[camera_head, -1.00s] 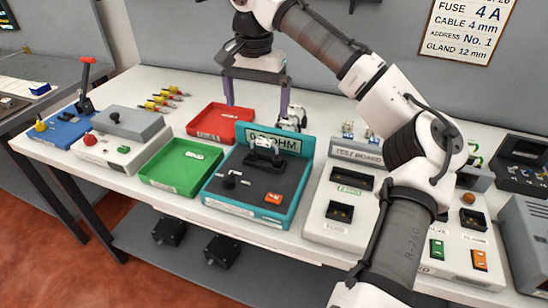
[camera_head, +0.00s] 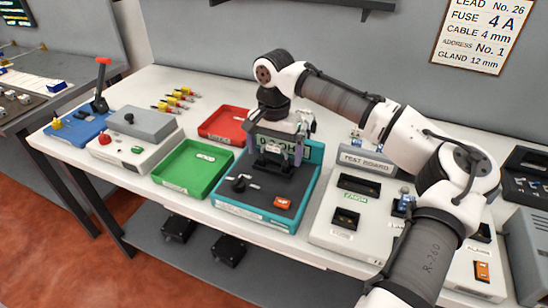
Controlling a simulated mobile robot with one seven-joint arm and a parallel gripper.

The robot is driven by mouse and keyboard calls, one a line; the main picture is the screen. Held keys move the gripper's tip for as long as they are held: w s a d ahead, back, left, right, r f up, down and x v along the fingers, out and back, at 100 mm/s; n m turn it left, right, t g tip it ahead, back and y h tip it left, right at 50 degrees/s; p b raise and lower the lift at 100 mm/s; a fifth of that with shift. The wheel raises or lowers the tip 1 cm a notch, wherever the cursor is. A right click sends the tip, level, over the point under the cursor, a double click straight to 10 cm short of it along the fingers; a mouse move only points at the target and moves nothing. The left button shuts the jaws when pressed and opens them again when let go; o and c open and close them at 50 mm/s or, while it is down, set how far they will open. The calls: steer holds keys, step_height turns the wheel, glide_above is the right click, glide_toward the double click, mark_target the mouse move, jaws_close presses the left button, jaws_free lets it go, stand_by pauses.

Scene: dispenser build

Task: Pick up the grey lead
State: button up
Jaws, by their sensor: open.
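My gripper (camera_head: 274,156) is open, its two fingers pointing down over the back part of the teal-rimmed ohm tester (camera_head: 228,207). A black fitting on the tester shows between the fingers; I cannot tell whether they touch anything. A small grey-white item (camera_head: 307,121) shows just behind and right of the gripper, partly hidden by it. I cannot tell for sure whether it is the grey lead. The tester's dark top also bears a black knob (camera_head: 238,185) and an orange piece (camera_head: 283,202).
A green tray (camera_head: 163,180) and a red tray (camera_head: 207,128) stand left of the tester. Several yellow-and-red plugs (camera_head: 178,98) lie at the back left. The white test board (camera_head: 325,222) stands to the right, partly behind my arm. Bare white table shows at the back left.

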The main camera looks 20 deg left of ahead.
steer(key=shift+a+f, duration=0.1)
steer(key=shift+f, duration=0.7)
steer(key=c, duration=1.2)
steer(key=shift+r, duration=0.2)
